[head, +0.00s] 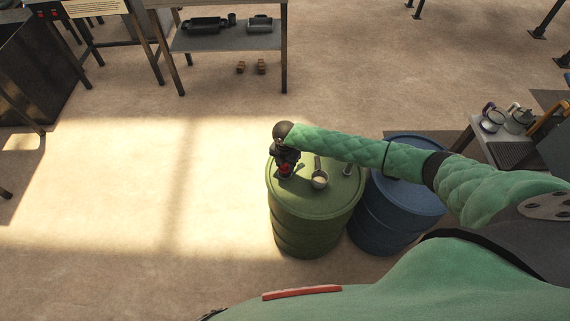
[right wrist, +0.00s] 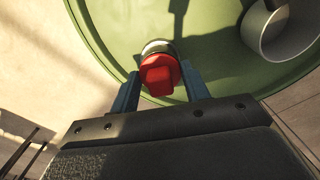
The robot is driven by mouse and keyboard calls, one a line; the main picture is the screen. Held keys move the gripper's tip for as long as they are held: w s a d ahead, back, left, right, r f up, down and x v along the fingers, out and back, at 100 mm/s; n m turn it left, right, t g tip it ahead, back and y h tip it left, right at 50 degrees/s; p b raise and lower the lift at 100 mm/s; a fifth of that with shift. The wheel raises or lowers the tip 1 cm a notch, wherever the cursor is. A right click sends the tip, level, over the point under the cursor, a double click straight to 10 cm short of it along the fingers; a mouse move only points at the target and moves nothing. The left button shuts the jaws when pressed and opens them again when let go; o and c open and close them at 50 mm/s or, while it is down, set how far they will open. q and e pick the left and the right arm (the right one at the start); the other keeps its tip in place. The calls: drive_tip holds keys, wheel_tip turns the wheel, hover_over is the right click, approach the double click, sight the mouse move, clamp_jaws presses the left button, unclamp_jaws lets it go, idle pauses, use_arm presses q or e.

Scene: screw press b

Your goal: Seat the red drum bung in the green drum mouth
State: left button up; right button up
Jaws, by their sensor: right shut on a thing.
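The green drum (head: 312,222) stands upright in front of me. My right gripper (head: 285,173) reaches down over the left part of its lid. It is shut on the red bung (right wrist: 160,76), with one dark finger on either side of it in the right wrist view. The red of the bung also shows below the gripper in the head view (head: 285,170). A pale round rim (right wrist: 157,46), which looks like the drum mouth, shows just past the bung. The bung hides most of it, and I cannot tell how deep the bung sits. My left gripper is not in view.
A metal cup-like scoop (head: 319,181) lies on the drum lid, right of the gripper; it also shows in the wrist view (right wrist: 284,30). A blue drum (head: 390,219) stands close on the right. A table with kettles stands further right. Floor to the left is clear.

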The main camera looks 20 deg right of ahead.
idle(0.4)
drive_tip(key=o, duration=1.1)
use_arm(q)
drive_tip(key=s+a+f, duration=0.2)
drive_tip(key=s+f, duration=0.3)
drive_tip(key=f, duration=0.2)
use_arm(e)
drive_tip(key=shift+r+b, duration=0.7)
drive_tip(key=shift+r, duration=0.65)
wheel_tip(320, 180, up, 4)
drive_tip(key=shift+f+b, duration=0.1)
drive_tip(key=shift+b, duration=0.6)
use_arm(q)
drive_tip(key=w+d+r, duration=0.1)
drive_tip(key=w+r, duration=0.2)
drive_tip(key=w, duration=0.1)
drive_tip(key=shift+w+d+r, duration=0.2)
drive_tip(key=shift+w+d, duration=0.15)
use_arm(e)
drive_tip(key=shift+r, duration=0.6)
